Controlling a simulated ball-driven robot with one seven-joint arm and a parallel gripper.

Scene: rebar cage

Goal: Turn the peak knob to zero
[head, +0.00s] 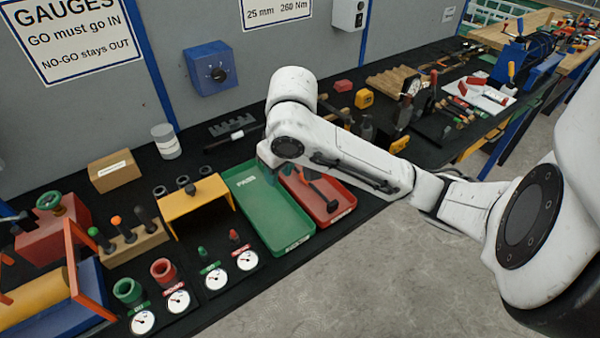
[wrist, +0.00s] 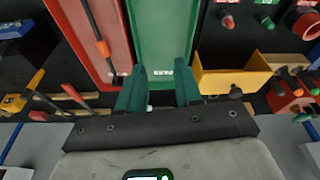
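A blue box (head: 211,68) is fixed to the grey wall panel in the head view, with a black round knob (head: 217,74) on its front and pale marks around it. No label naming it as the peak knob is readable, and its exact setting is too small to tell. My gripper (head: 268,158) hangs low over the green tray, below and to the right of the blue box and well apart from it. In the wrist view my gripper's two green fingers (wrist: 159,92) stand apart with nothing between them. The blue wall box cannot be made out with certainty there.
A green PASS tray (head: 270,222) and a red tray (head: 333,212) lie beneath my arm. A yellow bracket stand (head: 192,204), gauges (head: 246,260) and a cardboard box (head: 114,170) are to the left. A white wall box (head: 349,14) hangs farther right.

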